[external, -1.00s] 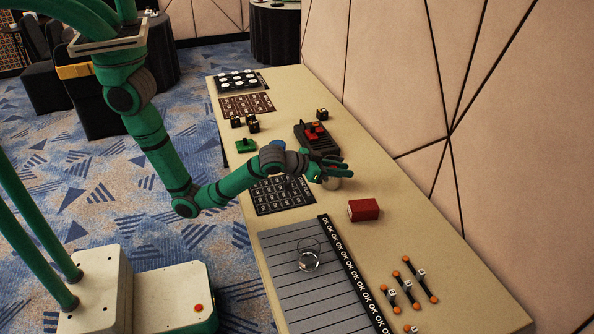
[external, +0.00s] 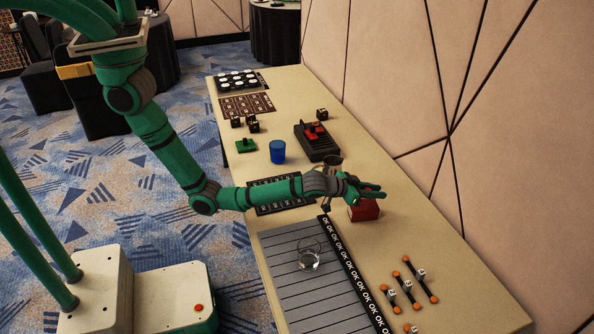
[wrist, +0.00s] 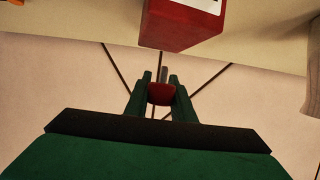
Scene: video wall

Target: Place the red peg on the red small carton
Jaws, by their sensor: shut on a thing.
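The red small carton (external: 364,212) sits on the table to the right of the striped grey mat. It also shows at the top of the wrist view (wrist: 182,28), with a white label patch. My gripper (external: 370,192) is over the carton in the external view and covers its upper part. In the wrist view, my gripper (wrist: 160,90) is shut on the red peg (wrist: 160,95), whose end shows between the fingers. A gap shows between peg and carton in that view. The peg is hard to make out in the external view.
A glass (external: 309,258) stands on the grey mat (external: 300,290). A dark rack with red pieces (external: 316,140), a blue cup (external: 277,151) and a green piece (external: 246,145) stand farther back. Orange-ended rods (external: 407,283) lie at the near right. A partly hidden cup (external: 332,161) stands behind my wrist.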

